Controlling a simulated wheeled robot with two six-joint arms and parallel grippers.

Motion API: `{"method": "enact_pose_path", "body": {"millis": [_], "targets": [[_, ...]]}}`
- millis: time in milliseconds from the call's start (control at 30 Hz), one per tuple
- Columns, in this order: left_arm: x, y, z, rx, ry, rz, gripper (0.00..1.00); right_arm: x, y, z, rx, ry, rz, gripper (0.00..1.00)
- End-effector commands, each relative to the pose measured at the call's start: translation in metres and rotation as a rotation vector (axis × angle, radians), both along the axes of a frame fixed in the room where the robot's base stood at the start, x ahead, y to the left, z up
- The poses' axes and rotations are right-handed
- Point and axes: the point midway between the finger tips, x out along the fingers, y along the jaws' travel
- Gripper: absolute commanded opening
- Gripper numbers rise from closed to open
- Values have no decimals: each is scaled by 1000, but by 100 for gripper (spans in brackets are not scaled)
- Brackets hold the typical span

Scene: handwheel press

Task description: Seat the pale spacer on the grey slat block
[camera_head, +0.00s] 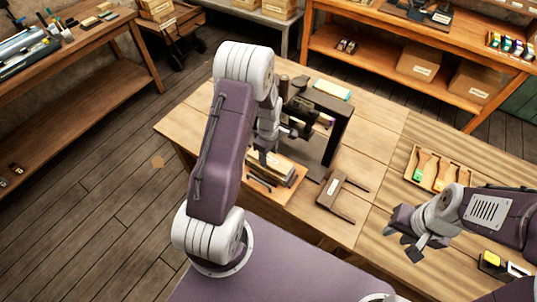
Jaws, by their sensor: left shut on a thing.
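My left gripper (264,155) reaches down from the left arm over the front left of the dark press. It is shut on what looks like the pale spacer (282,163), a thin, light strip. The spacer lies over or just above a low stack of slats on a tan board (290,194). The grey slat block cannot be told apart clearly there, and whether the spacer touches it is unclear. The arm and jaws hide part of this area. My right gripper (404,246) is open and empty over the right side of the table.
The press frame (339,130) stands close behind the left gripper. A dark forked piece with a white label (333,187) lies right of the board. A wooden tray (424,152) with coloured pieces is at right. Bare table (376,125) lies between tray and press.

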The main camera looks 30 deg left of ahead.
Motion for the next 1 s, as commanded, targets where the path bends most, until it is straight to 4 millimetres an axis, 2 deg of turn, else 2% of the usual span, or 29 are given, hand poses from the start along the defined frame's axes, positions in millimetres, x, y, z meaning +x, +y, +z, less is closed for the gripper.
{"method": "enact_pose_path", "body": {"millis": [667, 700, 767, 800, 1000], "targets": [[0, 0, -14, 0, -1, 0, 7, 0, 0, -11, 0, 0, 0, 32], [0, 0, -14, 0, -1, 0, 53, 0, 0, -11, 0, 0, 0, 32], [0, 0, -14, 0, -1, 0, 70, 0, 0, -10, 0, 0, 0, 32], [0, 0, -14, 0, -1, 0, 76, 0, 0, -10, 0, 0, 0, 32], [0, 0, -14, 0, 0, 0, 76, 0, 0, -10, 0, 0, 0, 32]]}}
